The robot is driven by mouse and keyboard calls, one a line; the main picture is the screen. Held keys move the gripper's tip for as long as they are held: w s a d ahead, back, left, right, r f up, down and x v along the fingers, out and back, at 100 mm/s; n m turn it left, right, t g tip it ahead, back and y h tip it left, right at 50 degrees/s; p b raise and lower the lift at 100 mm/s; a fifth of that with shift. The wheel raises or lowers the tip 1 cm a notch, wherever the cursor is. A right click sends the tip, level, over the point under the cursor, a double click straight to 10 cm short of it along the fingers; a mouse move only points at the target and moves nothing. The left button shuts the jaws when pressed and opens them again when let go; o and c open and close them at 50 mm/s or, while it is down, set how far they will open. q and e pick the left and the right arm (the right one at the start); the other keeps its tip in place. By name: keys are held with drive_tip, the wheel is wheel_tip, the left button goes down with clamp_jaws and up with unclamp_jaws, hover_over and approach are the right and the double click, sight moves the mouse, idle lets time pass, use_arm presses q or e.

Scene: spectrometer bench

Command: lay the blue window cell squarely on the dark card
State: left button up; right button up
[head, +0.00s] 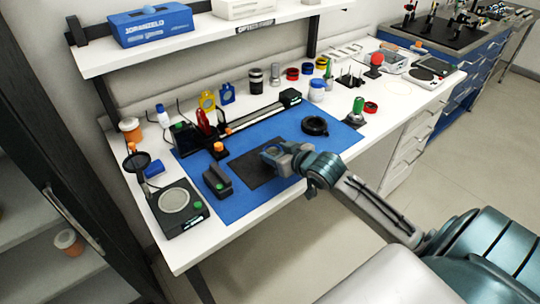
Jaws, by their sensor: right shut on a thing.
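My right gripper (272,155) reaches in from the lower right and is low over the dark card (247,175). It is shut on a small bluish piece, which I take to be the blue window cell; the fingers hide most of it. I cannot tell whether the piece touches the card or how squarely it sits. The dark card lies on the blue mat (235,208), partly covered by the gripper. My left gripper is not in view.
A dark block (217,182) stands left of the card, and a black ring (315,125) lies to its right. A black device with a round plate (174,200) is at the front left. A rail (255,117) and small blue (227,94) and yellow (207,100) pieces stand behind.

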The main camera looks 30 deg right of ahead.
sight(268, 147)
drive_tip(key=w, duration=0.3)
drive_tip(key=shift+a+f, duration=0.1)
drive_tip(key=shift+f, duration=0.1)
drive_tip(key=shift+f+p, duration=0.7)
drive_tip(key=shift+f, duration=1)
drive_tip(key=o, duration=1.1)
drive_tip(key=shift+f, duration=0.1)
drive_tip(key=v, duration=1.2)
